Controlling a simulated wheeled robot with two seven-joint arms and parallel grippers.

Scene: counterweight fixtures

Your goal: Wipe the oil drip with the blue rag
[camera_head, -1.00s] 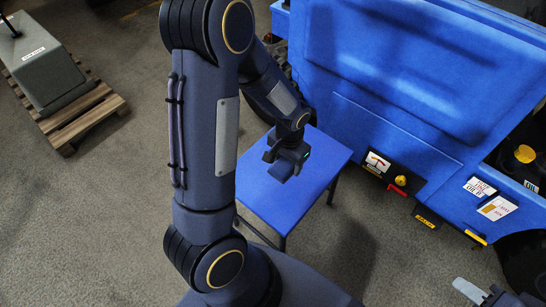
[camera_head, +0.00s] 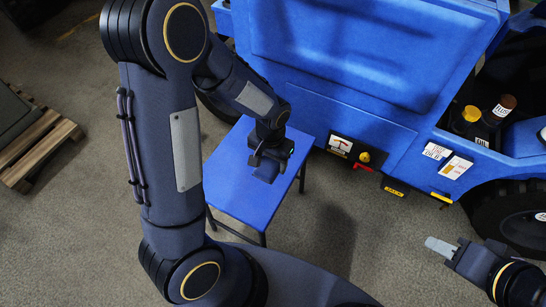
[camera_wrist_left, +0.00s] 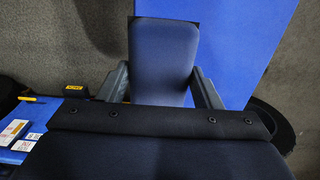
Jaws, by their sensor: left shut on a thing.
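The blue rag (camera_wrist_left: 163,60) shows as a flat dark blue pad between the fingers in the left wrist view. My left gripper (camera_head: 268,160) is shut on it. In the head view the rag (camera_head: 266,174) hangs below the fingers, in front of the right part of a blue table top (camera_head: 232,190); I cannot tell whether they touch. My right gripper (camera_head: 445,247) is at the lower right, over the floor, with a light grey tip; its opening is unclear. I cannot make out an oil drip in either view.
A blue vehicle (camera_head: 370,60) stands behind the table, with a gauge panel (camera_head: 350,148), labels (camera_head: 456,166) and a black wheel (camera_head: 510,215). A yellow-capped container (camera_head: 466,118) and a brown-capped bottle (camera_head: 500,108) sit in its recess. A wooden pallet (camera_head: 35,150) lies at far left.

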